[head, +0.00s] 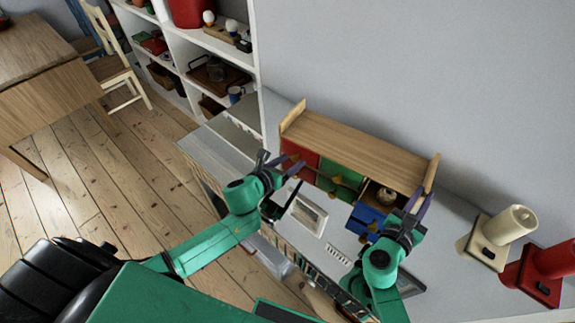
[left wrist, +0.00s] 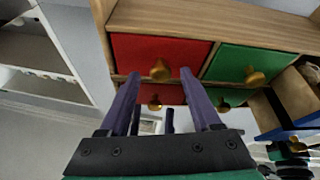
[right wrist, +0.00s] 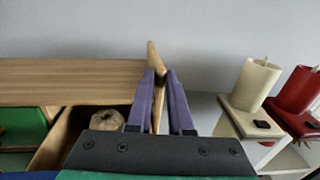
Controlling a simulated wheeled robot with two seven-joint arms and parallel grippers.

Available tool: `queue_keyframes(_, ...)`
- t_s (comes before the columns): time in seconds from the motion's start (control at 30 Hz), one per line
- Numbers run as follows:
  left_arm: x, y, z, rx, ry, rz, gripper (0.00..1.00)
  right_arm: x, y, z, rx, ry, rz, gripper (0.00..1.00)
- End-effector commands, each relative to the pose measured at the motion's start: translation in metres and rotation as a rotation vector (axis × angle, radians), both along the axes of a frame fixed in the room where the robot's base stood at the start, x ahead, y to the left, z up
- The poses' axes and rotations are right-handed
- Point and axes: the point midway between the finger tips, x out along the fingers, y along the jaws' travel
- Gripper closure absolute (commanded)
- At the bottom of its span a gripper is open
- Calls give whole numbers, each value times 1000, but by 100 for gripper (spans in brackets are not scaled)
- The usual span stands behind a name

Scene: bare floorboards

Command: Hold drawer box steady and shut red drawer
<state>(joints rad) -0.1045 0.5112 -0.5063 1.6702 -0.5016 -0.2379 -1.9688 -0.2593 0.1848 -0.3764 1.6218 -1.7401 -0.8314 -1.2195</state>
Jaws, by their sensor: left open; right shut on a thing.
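The wooden drawer box (head: 355,150) stands on the grey counter against the wall. Its red drawers are at the left end, the upper red drawer (left wrist: 150,52) having a gold knob (left wrist: 160,70). The green drawers (head: 340,177) are in the middle, and a blue drawer (head: 367,220) at the right stands pulled out. My left gripper (left wrist: 160,75) is open in front of the red drawers, its fingers either side of the knob in the picture; contact cannot be told. My right gripper (right wrist: 160,78) is shut on the box's right end panel (right wrist: 153,58).
A round brown thing (right wrist: 108,119) lies in an open compartment at the right. Cream (head: 503,230) and red (head: 545,268) holders stand right of the box. A framed picture (head: 303,212) lies in front. Shelves (head: 215,50) stand at the left.

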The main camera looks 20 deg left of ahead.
Motion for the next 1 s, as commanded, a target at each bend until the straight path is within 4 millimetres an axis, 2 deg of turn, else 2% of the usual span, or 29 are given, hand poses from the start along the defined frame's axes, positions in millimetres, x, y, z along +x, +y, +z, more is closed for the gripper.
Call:
queue_keyframes(0.3,-68,20,26,3,5,-2,36,0,1,-1,3,2,2,100)
queue_keyframes(0.43,-89,27,36,1,3,-2,36,0,1,-1,3,2,2,100)
queue_keyframes(0.6,-101,31,43,2,0,-1,36,0,1,-1,3,1,2,100)
queue_keyframes(0.93,-102,31,43,2,-1,-1,36,0,0,-1,3,1,1,100)
queue_keyframes(0.97,-102,31,43,2,-1,-1,36,0,0,-1,3,1,1,74)
queue_keyframes(1.0,-102,31,43,2,-1,-1,36,0,0,-1,3,1,1,59)
